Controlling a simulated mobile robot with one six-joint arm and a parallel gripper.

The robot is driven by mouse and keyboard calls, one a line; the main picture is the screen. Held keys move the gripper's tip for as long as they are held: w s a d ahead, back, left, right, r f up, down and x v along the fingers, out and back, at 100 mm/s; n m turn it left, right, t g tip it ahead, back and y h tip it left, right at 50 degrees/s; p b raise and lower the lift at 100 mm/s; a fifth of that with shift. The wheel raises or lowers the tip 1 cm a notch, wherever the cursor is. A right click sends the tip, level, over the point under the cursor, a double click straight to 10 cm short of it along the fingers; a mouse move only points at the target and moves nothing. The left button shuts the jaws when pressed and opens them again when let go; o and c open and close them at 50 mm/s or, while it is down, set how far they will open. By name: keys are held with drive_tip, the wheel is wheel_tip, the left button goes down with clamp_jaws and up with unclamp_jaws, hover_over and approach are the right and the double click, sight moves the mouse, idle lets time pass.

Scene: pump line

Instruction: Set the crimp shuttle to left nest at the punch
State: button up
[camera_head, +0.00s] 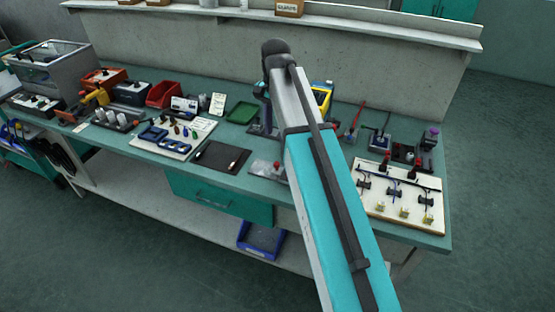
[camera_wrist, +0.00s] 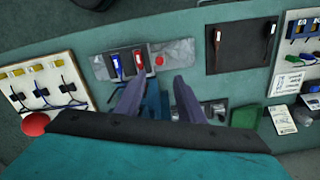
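In the wrist view, a grey metal plate (camera_wrist: 172,50) carries a dark block (camera_wrist: 127,55). A blue part (camera_wrist: 116,66) and a red part (camera_wrist: 138,57) lie side by side on the block, and a red knob (camera_wrist: 160,60) is to their right. This looks like the punch station; I cannot tell which nest the shuttle is in. A blue body (camera_wrist: 152,100) shows between my fingers. My gripper (camera_wrist: 159,85) is open and empty, its fingers pointing towards the plate. In the head view the red knob (camera_head: 277,165) shows, but my arm hides most of the station and my gripper.
A white wiring board (camera_head: 398,198) lies on the right of the bench. A black mat (camera_head: 221,157), a green tray (camera_head: 242,113) and a white tool board (camera_head: 172,138) lie to the left. A yellow-and-blue device (camera_head: 322,97) stands behind my arm.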

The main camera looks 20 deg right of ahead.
sight(276, 164)
drive_tip(key=shift+f+p, duration=1.05)
drive_tip(key=shift+f, duration=5.6)
clamp_jaws()
